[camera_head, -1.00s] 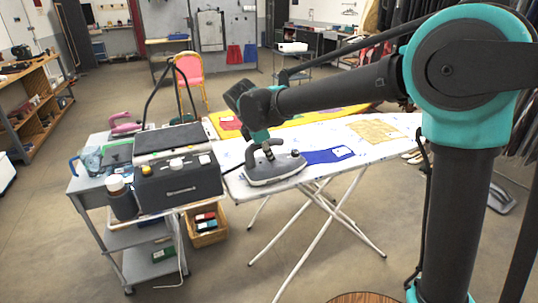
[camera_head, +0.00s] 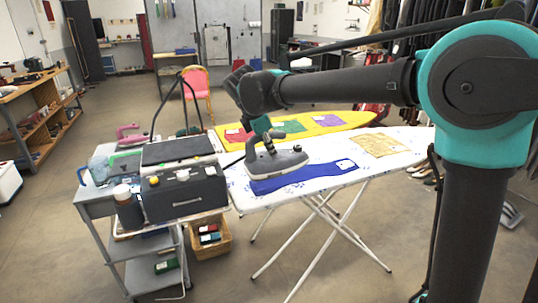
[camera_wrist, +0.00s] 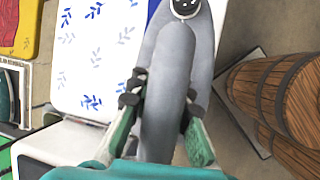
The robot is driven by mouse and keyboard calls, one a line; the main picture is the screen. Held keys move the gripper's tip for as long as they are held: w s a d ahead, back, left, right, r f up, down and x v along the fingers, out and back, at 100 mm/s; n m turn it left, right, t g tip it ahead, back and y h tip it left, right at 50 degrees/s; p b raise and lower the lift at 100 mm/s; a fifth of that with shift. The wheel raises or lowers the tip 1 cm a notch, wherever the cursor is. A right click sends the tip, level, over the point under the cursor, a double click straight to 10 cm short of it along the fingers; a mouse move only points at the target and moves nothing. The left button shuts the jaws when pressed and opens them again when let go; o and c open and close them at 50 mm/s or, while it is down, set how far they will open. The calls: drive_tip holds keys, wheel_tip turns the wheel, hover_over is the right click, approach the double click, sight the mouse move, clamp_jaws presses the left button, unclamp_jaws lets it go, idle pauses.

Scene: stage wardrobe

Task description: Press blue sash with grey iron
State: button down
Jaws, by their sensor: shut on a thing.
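The blue sash (camera_head: 305,175) lies spread on the white patterned ironing board (camera_head: 400,158), its left end under and in front of the iron. The grey iron (camera_head: 278,162) is over the sash's left part, sole down. I cannot tell whether its sole touches the cloth or hangs just above it. My gripper (camera_head: 263,138) is shut on the iron's handle from above. In the wrist view my gripper (camera_wrist: 163,98) has a green-backed finger on each side of the handle, and the iron (camera_wrist: 200,50) hides much of the board.
A grey cart (camera_head: 95,210) with a dark steam unit (camera_head: 183,193) stands close on the left. A tan cloth (camera_head: 380,145) lies on the board's right part. Behind is a yellow board (camera_head: 350,119) with red, green and purple cloths. A crate (camera_head: 210,250) sits below.

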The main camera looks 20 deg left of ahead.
drive_tip(key=shift+r, duration=1.15)
